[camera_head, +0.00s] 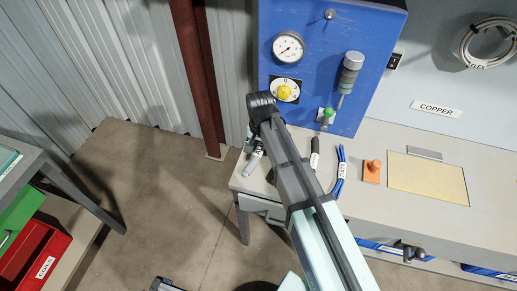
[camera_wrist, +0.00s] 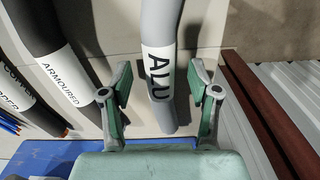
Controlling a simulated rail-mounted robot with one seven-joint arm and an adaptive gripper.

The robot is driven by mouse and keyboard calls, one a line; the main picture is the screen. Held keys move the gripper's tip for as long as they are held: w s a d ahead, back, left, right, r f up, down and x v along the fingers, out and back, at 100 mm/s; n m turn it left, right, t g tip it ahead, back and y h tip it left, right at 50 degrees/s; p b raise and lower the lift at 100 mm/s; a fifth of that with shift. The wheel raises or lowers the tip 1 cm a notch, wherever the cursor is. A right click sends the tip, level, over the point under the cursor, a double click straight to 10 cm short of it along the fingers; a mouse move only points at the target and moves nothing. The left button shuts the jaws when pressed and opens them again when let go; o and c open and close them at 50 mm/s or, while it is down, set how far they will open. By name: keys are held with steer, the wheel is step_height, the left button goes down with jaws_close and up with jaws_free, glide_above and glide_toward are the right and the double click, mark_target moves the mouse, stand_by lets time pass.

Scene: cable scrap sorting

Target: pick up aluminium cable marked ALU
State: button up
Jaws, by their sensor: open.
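The aluminium cable (camera_wrist: 166,118) is a thick grey piece with a white label reading ALU, lying on the bench. In the wrist view it runs from top to bottom between the two green-padded fingers of my gripper (camera_wrist: 161,92). The fingers are open, one on each side of it, with a gap to both. Whether the fingertips are level with the cable or above it, I cannot tell. In the head view the ALU cable (camera_head: 254,161) shows near the bench's left edge, and my arm hides most of the gripper.
A black cable labelled ARMOURED (camera_wrist: 59,67) lies just left of the ALU cable. Beyond it are another dark labelled cable (camera_head: 315,153) and a blue wire bundle (camera_head: 341,174). A blue panel (camera_head: 330,60) with gauge and knobs stands behind. A red-brown post (camera_head: 197,80) rises left of the bench.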

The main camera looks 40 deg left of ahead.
steer(key=shift+f, duration=0.2)
jaws_close()
steer(key=shift+r, duration=0.1)
